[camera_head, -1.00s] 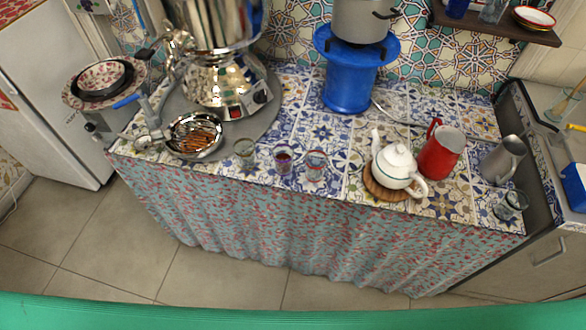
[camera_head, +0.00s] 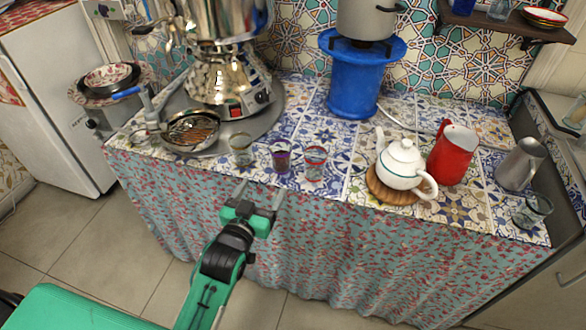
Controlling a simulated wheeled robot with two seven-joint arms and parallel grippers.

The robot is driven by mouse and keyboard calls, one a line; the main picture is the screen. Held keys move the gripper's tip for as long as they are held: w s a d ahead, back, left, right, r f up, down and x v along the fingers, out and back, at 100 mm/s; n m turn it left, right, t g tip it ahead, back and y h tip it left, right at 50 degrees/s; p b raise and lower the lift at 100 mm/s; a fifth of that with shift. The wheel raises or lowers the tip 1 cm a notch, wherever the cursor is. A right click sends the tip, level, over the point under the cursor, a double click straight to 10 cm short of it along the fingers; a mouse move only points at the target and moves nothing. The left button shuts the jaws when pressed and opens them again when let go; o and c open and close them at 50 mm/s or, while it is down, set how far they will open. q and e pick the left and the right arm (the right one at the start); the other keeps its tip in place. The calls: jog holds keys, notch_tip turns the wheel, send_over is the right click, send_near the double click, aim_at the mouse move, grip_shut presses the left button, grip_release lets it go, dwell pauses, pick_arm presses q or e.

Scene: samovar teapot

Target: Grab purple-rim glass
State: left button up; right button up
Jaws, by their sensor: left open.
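The purple-rim glass (camera_head: 280,160) stands upright near the counter's front edge, in the middle of a row of three small glasses. A clear glass (camera_head: 241,151) stands to its left and a red-rim glass (camera_head: 315,163) to its right. My left gripper (camera_head: 258,190) is in front of the counter edge, just below and slightly left of the purple-rim glass in the picture. Its two fingers are spread apart and point toward the counter. Nothing is between them and it does not touch the glass. My right gripper is not in view.
A samovar (camera_head: 222,85) stands behind left, with a strainer bowl (camera_head: 192,131) near it. A white teapot (camera_head: 402,165) on a wooden stand, a red pitcher (camera_head: 453,154) and a metal jug (camera_head: 519,164) stand right. A blue stand (camera_head: 353,85) is behind.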

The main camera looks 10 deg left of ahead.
aim_at(277, 158)
pick_arm(q)
jog(key=w, duration=0.5)
jog(key=w+r, duration=0.1)
jog(key=w, duration=0.2)
jog(key=shift+w+d, duration=0.2)
jog(key=shift+d, duration=0.15)
jog(key=shift+w+d, duration=0.2)
jog(key=shift+w, duration=2.45)
jog(key=c, duration=1.2)
jog(key=shift+o, duration=0.2)
jog(key=shift+r, duration=0.25)
